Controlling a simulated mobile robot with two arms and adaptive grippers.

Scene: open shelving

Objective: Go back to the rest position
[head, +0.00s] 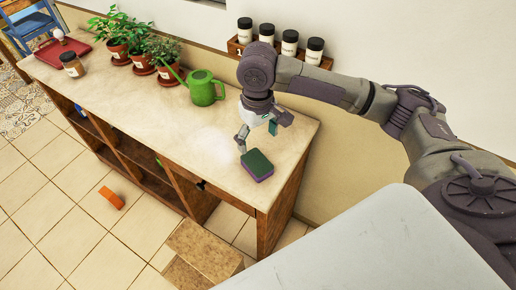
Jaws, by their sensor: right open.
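My right gripper (257,138) is open above the right end of the shelf unit's top. A green and purple sponge (257,165) lies flat on the top just below its fingers. The gripper looks empty; whether a fingertip touches the sponge I cannot tell. My left gripper is not in view.
The shelf unit's top (140,105) carries a green watering can (204,88), several potted plants (143,62), a jar (72,65) and a red tray (62,58). A spice rack (322,61) hangs on the wall. An orange object (111,198) and a brown box (205,250) are on the floor.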

